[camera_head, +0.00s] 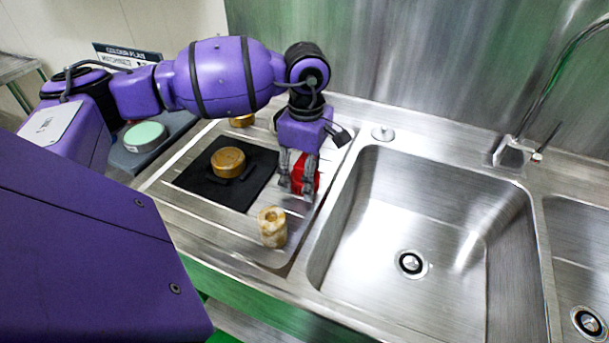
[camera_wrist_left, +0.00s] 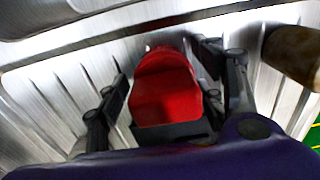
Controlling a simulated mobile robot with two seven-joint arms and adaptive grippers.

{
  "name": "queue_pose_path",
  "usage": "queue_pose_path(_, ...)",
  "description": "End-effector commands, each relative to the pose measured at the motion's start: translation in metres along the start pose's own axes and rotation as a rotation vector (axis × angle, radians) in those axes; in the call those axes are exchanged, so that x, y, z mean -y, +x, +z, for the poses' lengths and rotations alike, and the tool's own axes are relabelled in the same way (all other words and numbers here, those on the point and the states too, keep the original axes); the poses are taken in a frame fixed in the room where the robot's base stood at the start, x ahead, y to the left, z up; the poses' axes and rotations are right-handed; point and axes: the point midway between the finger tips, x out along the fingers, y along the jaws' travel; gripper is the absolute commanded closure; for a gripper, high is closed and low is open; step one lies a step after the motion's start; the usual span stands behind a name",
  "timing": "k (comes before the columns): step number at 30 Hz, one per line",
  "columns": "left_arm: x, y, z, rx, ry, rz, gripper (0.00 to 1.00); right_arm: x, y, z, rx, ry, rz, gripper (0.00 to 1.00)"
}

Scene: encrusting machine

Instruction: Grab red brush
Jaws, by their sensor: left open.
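The red brush (camera_head: 304,174) stands on the ribbed steel drainboard, just left of the sink basin. In the left wrist view the red brush (camera_wrist_left: 166,88) sits in the middle, between the fingers, with a dark band at its near edge. My left gripper (camera_head: 298,190) points down over the brush, and one finger hides part of it. The left gripper (camera_wrist_left: 165,90) is open, with a finger on each side of the brush and visible gaps between them. My right gripper is not in view.
A black mat (camera_head: 195,182) with a round golden-brown block (camera_head: 228,162) lies left of the brush. A tan cylinder with a hole (camera_head: 272,227) stands in front. The sink basin (camera_head: 420,190) and faucet (camera_head: 515,152) are to the right, and a steel wall rises behind.

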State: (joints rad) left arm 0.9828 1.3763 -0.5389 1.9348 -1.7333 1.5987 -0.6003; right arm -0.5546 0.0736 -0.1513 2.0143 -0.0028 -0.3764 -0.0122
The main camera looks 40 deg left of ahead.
Motion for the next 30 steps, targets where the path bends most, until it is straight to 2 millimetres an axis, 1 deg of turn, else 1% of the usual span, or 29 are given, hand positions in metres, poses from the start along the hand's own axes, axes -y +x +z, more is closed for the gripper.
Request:
queue_pose_path(2, 0.0, 0.0, 0.0, 0.0, 0.0, 0.0, 0.37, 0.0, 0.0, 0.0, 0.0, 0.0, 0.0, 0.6)
queue_pose_path(5, 0.0, 0.0, 0.0, 0.0, 0.0, 0.0, 0.49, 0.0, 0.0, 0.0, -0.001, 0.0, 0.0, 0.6)
queue_pose_path(12, 0.0, 0.0, 0.0, -0.001, -0.001, 0.0, 0.81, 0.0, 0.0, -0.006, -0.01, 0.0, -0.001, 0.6)
queue_pose_path(14, 0.0, -0.001, 0.0, 0.0, -0.001, 0.0, 0.87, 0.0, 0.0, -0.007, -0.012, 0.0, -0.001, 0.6)
queue_pose_path(23, -0.001, -0.004, 0.0, -0.001, -0.001, 0.001, 0.87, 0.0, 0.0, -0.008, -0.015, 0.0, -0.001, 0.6)
queue_pose_path(26, -0.001, -0.01, -0.001, -0.002, -0.001, 0.002, 0.87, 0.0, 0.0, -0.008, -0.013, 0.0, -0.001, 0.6)
queue_pose_path(28, -0.001, -0.018, 0.0, -0.001, -0.001, 0.002, 0.87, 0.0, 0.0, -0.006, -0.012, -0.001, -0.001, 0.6)
queue_pose_path(30, -0.001, -0.03, 0.0, -0.001, -0.001, 0.004, 0.87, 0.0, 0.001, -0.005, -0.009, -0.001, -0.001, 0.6)
